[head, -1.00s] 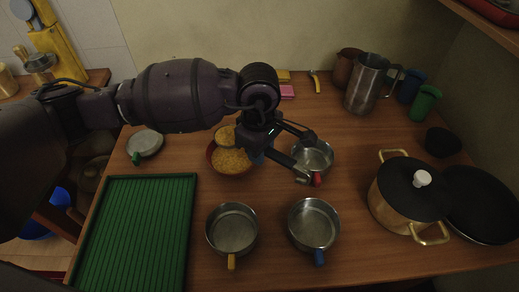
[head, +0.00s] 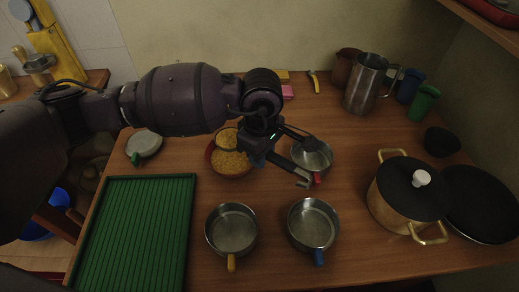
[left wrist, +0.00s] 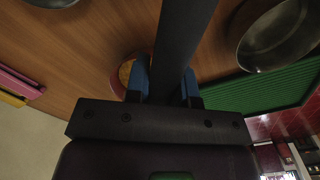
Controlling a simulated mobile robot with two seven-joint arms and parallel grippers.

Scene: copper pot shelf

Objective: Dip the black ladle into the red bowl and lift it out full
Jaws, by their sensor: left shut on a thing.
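The red bowl (head: 211,165) stands on the table and holds yellow grain. The black ladle's cup (head: 227,138) shows at the bowl's back part, heaped with the same yellow grain. Whether it still touches the grain below cannot be told. My left gripper (head: 257,158), with blue fingertips, is shut on the ladle's handle just right of the bowl. The dark handle (head: 285,166) runs on to the lower right, over a steel pan. In the left wrist view the handle (left wrist: 180,45) passes between the blue fingers, and a part of the bowl (left wrist: 118,82) shows beside them. My right gripper is not in view.
A steel pan with a red handle (head: 318,160) sits under the ladle handle's end. Two more steel pans (head: 232,230) (head: 314,224) stand in front. A green ribbed tray (head: 137,235) is at left, a brass pot (head: 388,207) at right. Sponges (head: 287,92) lie behind.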

